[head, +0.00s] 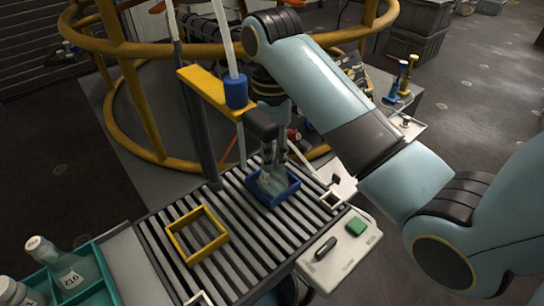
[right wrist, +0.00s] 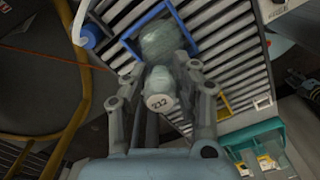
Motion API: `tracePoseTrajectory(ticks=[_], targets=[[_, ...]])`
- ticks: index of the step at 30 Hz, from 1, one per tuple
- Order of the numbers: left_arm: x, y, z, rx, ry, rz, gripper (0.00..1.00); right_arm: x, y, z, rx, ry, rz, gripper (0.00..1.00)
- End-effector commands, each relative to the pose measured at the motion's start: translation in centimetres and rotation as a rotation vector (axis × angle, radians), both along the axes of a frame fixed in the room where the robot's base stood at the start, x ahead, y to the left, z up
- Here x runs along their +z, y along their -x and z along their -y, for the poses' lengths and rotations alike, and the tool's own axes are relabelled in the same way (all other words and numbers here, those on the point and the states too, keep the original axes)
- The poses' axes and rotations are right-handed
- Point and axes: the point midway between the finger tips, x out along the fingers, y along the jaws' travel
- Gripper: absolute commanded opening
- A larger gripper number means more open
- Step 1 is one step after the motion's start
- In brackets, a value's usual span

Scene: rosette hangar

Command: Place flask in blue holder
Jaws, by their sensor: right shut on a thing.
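The flask (head: 272,183) is clear glass and stands inside or just above the square blue holder (head: 286,196) on the slatted roller bed. My right gripper (head: 276,156) comes down over it and is shut on its upper part. In the right wrist view the flask's cap (right wrist: 160,102) reads 212 and sits between my fingers. The flask's round body (right wrist: 160,42) lies within the outline of the blue holder (right wrist: 132,46). Whether its base touches the bed is hidden. My left gripper is not in view.
An empty yellow holder (head: 216,222) lies on the rollers to the left. A teal tray (head: 102,268) with other flasks is at lower left. A yellow arm with a blue collar (head: 236,92) stands close to my right gripper. A panel with a green button (head: 356,227) is at right.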

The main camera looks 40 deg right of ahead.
Motion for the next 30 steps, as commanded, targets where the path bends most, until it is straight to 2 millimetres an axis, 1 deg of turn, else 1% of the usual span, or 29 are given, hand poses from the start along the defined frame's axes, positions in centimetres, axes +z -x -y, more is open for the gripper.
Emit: tracePoseTrajectory(ticks=[1, 2, 11, 12, 16, 17, 26, 30], targets=[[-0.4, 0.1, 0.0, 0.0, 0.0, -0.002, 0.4, -0.9, 0.0, 0.0, 0.0, 0.0, -0.001, 0.0], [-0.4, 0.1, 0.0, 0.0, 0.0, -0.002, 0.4, -1.0, 0.0, 0.0, 0.0, 0.0, -0.001, 0.0], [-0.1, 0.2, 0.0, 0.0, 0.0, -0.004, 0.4, -1.0, 0.0, 0.0, 0.0, -0.001, 0.0, 0.0], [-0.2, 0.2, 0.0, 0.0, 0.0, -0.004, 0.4, -1.0, 0.0, 0.0, 0.0, -0.001, 0.0, 0.31], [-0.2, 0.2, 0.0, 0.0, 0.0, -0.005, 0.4, -1.0, 0.0, 0.0, 0.0, -0.001, 0.0, 0.48], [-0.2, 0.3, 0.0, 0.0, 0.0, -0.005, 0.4, -1.0, 0.0, 0.0, 0.0, -0.001, 0.0, 0.51], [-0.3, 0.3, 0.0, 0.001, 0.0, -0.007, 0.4, -0.9, 0.0, 0.0, 0.0, 0.0, 0.001, 0.51], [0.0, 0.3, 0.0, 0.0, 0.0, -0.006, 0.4, 0.1, -0.1, 0.0, 0.0, -0.001, 0.004, 0.51]])
